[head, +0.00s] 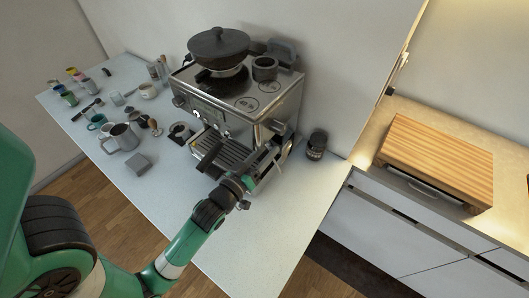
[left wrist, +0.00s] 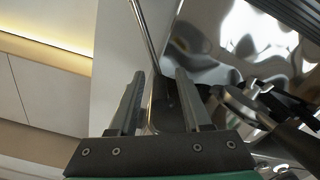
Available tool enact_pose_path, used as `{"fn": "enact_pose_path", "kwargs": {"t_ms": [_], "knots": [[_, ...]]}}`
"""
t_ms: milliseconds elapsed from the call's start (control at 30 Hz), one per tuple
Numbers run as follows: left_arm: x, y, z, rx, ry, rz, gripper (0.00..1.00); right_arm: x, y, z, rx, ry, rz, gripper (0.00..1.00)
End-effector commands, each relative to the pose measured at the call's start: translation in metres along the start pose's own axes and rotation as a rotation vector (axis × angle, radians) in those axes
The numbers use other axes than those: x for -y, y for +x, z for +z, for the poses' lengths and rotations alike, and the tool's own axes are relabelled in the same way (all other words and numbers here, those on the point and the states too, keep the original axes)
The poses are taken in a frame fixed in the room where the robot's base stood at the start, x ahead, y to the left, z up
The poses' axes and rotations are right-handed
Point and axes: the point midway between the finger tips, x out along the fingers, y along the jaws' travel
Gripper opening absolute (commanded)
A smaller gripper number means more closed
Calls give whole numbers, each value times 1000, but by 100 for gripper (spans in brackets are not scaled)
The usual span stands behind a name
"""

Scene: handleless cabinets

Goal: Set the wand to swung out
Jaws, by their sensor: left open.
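The espresso machine (head: 235,105) stands on the white table against the wall. Its steam wand is a thin metal rod (left wrist: 145,30) in the left wrist view. It runs down toward the gap between my fingers, and its lower part is hard to make out. In the head view my left arm reaches up to the machine's front right corner, and the left gripper (head: 264,164) is there, partly blending with the machine. In the left wrist view the left gripper (left wrist: 158,85) is open, with its two fingers apart on either side of the rod. I cannot tell whether they touch it.
A dark jar (head: 316,145) stands right of the machine. A metal pitcher (head: 122,138), a grey block (head: 138,163) and several cups stand to the left. The table's front right is clear. A wooden board (head: 437,158) lies on the right counter.

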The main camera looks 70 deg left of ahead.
Motion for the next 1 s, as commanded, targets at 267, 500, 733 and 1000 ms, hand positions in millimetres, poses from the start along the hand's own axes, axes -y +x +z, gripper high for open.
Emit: {"fn": "enact_pose_path", "kwargs": {"t_ms": [267,500,733,1000], "knots": [[1,-32,2,4,2,0,48,0,-2,2,0,0,0,50],[2,-91,5,4,2,3,48,0,-17,16,0,0,0,50],[0,-115,1,1,1,1,48,0,-18,17,0,0,0,50],[0,-116,-1,-2,0,0,48,0,-18,16,0,0,0,50]]}}
